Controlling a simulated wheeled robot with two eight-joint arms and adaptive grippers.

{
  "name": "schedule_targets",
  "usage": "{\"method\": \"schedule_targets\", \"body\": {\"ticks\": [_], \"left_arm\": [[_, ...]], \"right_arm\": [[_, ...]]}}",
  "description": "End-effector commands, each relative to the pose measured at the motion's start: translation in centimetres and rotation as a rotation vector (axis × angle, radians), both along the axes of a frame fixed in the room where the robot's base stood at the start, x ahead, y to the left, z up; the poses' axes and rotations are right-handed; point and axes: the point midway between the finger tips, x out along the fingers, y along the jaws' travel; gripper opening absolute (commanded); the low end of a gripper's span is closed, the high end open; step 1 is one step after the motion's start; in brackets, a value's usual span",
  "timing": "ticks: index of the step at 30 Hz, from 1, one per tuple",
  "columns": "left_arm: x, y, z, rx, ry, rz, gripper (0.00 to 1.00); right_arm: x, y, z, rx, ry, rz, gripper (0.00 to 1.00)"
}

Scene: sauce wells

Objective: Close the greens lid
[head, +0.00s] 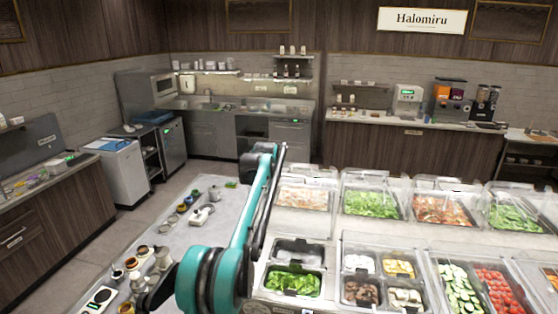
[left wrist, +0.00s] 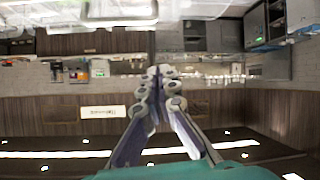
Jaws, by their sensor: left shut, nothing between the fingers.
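Leafy greens (head: 294,284) fill a bin in the front left of the salad counter, just right of my left arm in the head view. A dull grey compartment lies behind them; I cannot tell a lid there clearly. More greens lie in two back-row bins (head: 370,204) (head: 516,218), with clear covers (head: 372,180) above them. Which cover is the greens lid is unclear. My left gripper (left wrist: 158,82) shows in the left wrist view, its fingers together and empty. In the head view my left arm rises in front of the counter's left end; its fingertips are not clear. My right gripper is out of view.
Clear covers stand over the neighbouring bins, close together. Eggs and mushrooms (head: 361,291) lie right of the front greens, then cucumber (head: 460,290) and tomatoes (head: 500,291). A grey table with small bowls and bottles (head: 162,258) stands at left.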

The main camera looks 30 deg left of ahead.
Motion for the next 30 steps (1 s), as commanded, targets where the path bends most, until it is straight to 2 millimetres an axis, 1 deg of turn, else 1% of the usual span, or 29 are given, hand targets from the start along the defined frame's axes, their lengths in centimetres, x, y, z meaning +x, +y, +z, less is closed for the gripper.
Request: {"method": "schedule_targets", "body": {"ticks": [5, 15, 20, 24, 30], "left_arm": [[1.1, 0.6, -0.5, 0.0, -0.004, 0.002, 0.0], [5.0, 1.9, -2.6, 0.0, -0.003, 0.002, 0.0], [6.5, 2.4, -3.6, 0.0, -0.003, 0.001, 0.0], [7.5, 2.7, -3.8, 0.0, -0.003, 0.001, 0.0], [8.4, 3.1, -4.6, -0.001, -0.002, 0.001, 0.0]], "right_arm": [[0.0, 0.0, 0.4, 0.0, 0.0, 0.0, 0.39], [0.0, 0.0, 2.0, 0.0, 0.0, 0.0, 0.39], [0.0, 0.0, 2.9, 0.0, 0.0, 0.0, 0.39], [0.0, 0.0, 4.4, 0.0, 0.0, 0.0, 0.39], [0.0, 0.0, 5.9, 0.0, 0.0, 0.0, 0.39]]}}
